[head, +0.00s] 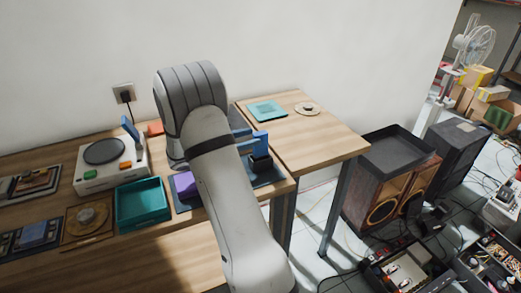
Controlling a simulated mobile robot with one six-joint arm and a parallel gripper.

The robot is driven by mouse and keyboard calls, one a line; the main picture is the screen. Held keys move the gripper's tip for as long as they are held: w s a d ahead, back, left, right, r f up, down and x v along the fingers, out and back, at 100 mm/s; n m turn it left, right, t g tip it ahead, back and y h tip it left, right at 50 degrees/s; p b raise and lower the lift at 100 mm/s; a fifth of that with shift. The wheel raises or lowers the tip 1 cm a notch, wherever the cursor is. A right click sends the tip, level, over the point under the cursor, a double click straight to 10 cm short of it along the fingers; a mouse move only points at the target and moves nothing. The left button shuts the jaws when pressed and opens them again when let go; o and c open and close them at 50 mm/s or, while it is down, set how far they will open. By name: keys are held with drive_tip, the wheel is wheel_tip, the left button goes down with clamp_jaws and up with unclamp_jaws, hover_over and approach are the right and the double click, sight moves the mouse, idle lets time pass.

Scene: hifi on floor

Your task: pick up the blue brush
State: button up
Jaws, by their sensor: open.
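I cannot tell for sure which blue thing is the brush. A blue upright piece (260,140) stands by a black block (261,163) on a dark mat, just right of my arm. Another slim blue piece (130,128) leans up at the back right of a white device with a grey disc (104,151). A flat blue block (34,231) lies on a dark tray at the far left. My arm rises across the middle and bends down over the table; its end is hidden behind its own links, so my gripper does not show.
A teal open box (142,202) and a purple piece (184,185) are near the arm. A second wooden table (310,140) holds a teal tray (267,111) and a round disc (308,108). Speakers and a black tray (396,151) stand right; cables and open boxes clutter the floor.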

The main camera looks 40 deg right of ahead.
sight(267, 133)
drive_tip(key=p+x, duration=0.1)
drive_tip(key=x, duration=0.5)
drive_tip(key=shift+s, duration=0.15)
drive_tip(key=shift+c, duration=0.4)
clamp_jaws()
drive_tip(key=shift+r, duration=0.1)
